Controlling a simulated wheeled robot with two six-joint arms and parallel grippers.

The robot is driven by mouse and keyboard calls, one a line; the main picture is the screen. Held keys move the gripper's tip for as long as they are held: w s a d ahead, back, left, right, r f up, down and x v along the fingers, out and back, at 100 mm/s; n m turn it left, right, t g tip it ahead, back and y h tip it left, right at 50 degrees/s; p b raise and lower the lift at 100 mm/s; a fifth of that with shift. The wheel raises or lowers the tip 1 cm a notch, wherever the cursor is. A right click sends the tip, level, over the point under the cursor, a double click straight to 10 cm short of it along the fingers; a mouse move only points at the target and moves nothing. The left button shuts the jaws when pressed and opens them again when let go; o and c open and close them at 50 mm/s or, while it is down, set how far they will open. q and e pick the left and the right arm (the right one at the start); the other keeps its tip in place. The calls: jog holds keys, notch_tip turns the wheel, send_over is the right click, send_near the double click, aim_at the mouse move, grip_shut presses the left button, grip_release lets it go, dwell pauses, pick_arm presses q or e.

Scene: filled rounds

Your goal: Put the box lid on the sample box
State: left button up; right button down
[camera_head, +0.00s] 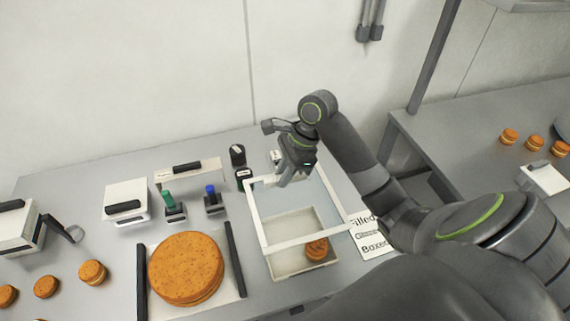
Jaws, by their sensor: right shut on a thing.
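The box lid (256,216) is a white frame with a clear or open middle. My right gripper (285,183) is shut on its far edge, and its arm comes in from the right. The sample box (290,273) is a shallow pale tray on the table, with one orange-brown round (316,250) in its front right corner. The lid appears over the box's back part and reaches beyond it toward the wall; the box's front edge shows clear of it. I cannot tell the height gap between them. My left gripper is not in view.
A large round cake (186,268) lies between two dark bars left of the box. Green (173,206) and blue (213,200) handled tools stand behind it. A printed card (371,238) lies right of the box. Several small rounds (93,272) sit at the left.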

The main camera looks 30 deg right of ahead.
aim_at(291, 183)
jog(key=shift+s+d, duration=0.1)
jog(key=shift+s, duration=0.05)
jog(key=shift+s+d+f, duration=0.25)
jog(key=shift+s+f, duration=0.15)
jog(key=shift+f, duration=0.25)
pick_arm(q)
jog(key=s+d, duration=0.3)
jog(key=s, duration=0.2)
pick_arm(e)
jog(key=shift+f, duration=0.35)
jog(key=f, duration=0.2)
jog(key=f+b, duration=0.1)
jog(key=f, duration=0.1)
jog(key=shift+w+a+b, duration=0.1)
jog(key=shift+w+b, duration=0.1)
jog(key=shift+b, duration=0.1)
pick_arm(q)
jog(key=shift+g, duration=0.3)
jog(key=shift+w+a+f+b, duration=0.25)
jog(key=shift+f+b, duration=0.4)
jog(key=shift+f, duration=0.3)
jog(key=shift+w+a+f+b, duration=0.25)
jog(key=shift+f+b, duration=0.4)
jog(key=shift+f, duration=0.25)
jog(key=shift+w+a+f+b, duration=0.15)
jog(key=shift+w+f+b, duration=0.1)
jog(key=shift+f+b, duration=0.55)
pick_arm(e)
jog(key=shift+f, duration=3.65)
